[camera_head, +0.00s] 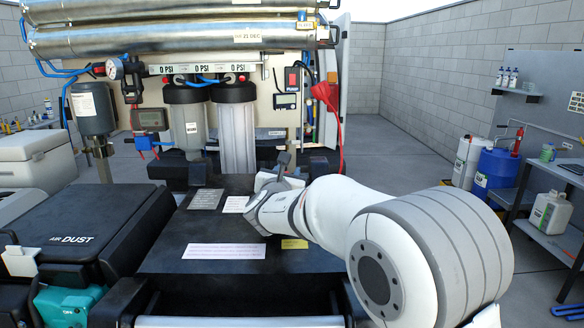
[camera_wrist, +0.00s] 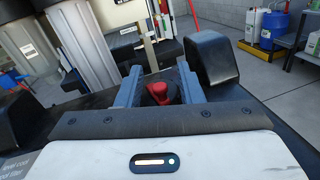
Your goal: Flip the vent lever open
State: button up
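My gripper (camera_head: 284,162) reaches over the dark bench top toward the filter stand, fingers pointing away. In the wrist view its two grey fingers (camera_wrist: 158,84) stand apart. A small red part (camera_wrist: 158,92) on a dark round base shows in the gap between them. It looks like a knob or lever; I cannot tell if it is the vent lever, or whether a finger touches it. In the head view it is hidden behind my gripper and arm. No label reading "vent" is legible.
Two filter housings (camera_head: 236,130) hang behind the gripper, under steel membrane tubes (camera_head: 180,38). A black block (camera_wrist: 210,58) stands close right of the fingers. A black case (camera_head: 75,235) is at the left. A red cable (camera_head: 334,110) hangs at the right; open floor lies beyond.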

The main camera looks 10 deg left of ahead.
jog(key=shift+w, duration=0.55)
jog(key=shift+c, duration=0.2)
grip_shut()
